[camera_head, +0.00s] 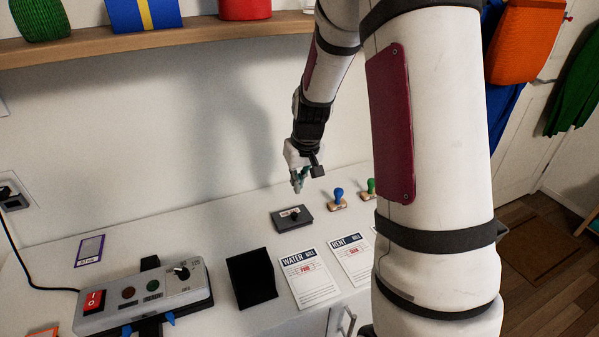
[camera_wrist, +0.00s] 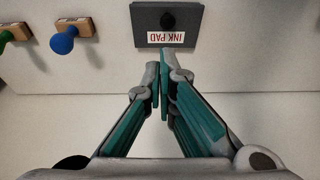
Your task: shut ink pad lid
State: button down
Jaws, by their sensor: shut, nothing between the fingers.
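The ink pad (camera_head: 284,226) is a flat dark grey box on the white counter. Its lid carries a black knob and a white label reading INK PAD in red. The lid lies flat on the box, with no open gap visible. The wrist view shows the ink pad (camera_wrist: 190,32) at the top, label toward the fingers. My gripper (camera_head: 298,187) is just behind the pad in the head view, its fingers pointing down. In the wrist view my gripper (camera_wrist: 165,60) is shut and empty, with fingertips near the label edge; whether they touch the pad cannot be told.
A blue-handled stamp (camera_head: 338,198) and a green-handled stamp (camera_head: 368,187) stand right of the pad. A water bill (camera_head: 310,279), a rent bill (camera_head: 353,262) and a black sheet (camera_head: 251,279) lie in front. A grey switch box (camera_head: 150,300) sits left. A wooden shelf (camera_head: 150,42) hangs above.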

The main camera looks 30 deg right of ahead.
send_near(297, 209)
jog(key=shift+s+a+f, duration=0.15)
jog(key=shift+a+f, duration=0.75)
jog(key=shift+f, duration=0.1)
jog(key=shift+a+f, duration=0.1)
jog(key=shift+f, duration=0.75)
jog(key=shift+s+a+f, duration=0.1)
jog(key=shift+s+f, duration=0.25)
jog(key=shift+f, duration=0.35)
jog(key=shift+s+f, duration=0.1)
jog(key=shift+s, duration=0.1)
